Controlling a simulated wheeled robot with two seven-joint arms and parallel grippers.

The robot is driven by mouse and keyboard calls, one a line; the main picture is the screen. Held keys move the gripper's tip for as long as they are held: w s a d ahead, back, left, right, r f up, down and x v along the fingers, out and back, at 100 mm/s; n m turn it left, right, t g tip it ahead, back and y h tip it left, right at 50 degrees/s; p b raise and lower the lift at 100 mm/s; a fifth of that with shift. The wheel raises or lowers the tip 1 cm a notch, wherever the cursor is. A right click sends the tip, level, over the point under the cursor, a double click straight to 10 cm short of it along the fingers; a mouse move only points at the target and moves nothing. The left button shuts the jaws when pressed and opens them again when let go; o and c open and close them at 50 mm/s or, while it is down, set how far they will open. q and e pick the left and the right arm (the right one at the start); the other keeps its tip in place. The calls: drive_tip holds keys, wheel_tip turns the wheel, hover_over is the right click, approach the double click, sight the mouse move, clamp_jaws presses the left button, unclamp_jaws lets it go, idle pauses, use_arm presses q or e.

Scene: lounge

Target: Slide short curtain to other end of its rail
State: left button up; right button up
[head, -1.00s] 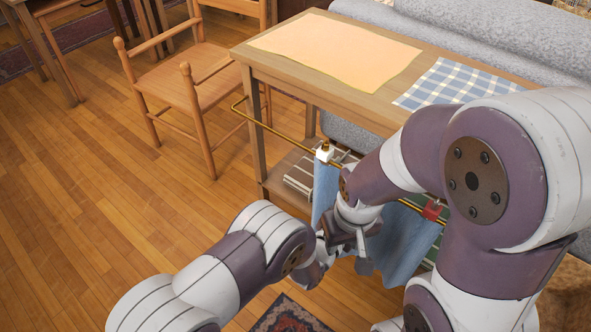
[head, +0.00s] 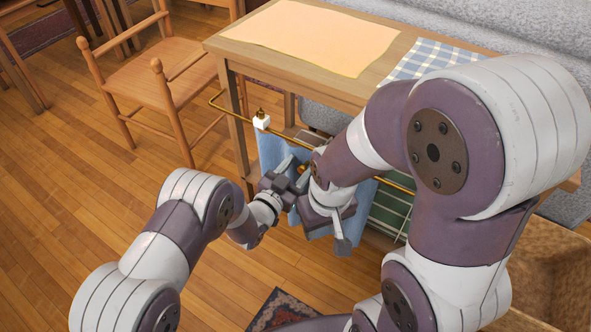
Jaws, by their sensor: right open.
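The short blue curtain (head: 270,149) hangs from a brass rail (head: 233,113) along the front of the wooden table. A white block with a brass knob (head: 261,122) sits on the rail at the curtain's left edge, a short way from the rail's left end. My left gripper (head: 293,171) is at the curtain's front, below the rail; whether its fingers hold anything is unclear. My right gripper (head: 328,234) is open, pointing down in front of the curtain, just right of the left one. My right arm hides part of the rail and curtain.
The table (head: 222,43) carries a peach cloth (head: 315,35) and a blue checked cloth (head: 432,58). A wooden chair (head: 150,80) stands left of the rail's end. A green panel with pale bars (head: 392,212) shows right of the curtain. Wooden floor (head: 75,195) is clear at left.

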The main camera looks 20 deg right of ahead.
use_arm(q)
drive_tip(key=shift+s+a+r+p, duration=0.1)
drive_tip(key=shift+s+a+p, duration=0.25)
drive_tip(key=shift+a+p, duration=0.1)
drive_tip(key=p+v, duration=0.5)
drive_tip(key=v, duration=0.8)
drive_tip(key=shift+s+a, duration=0.15)
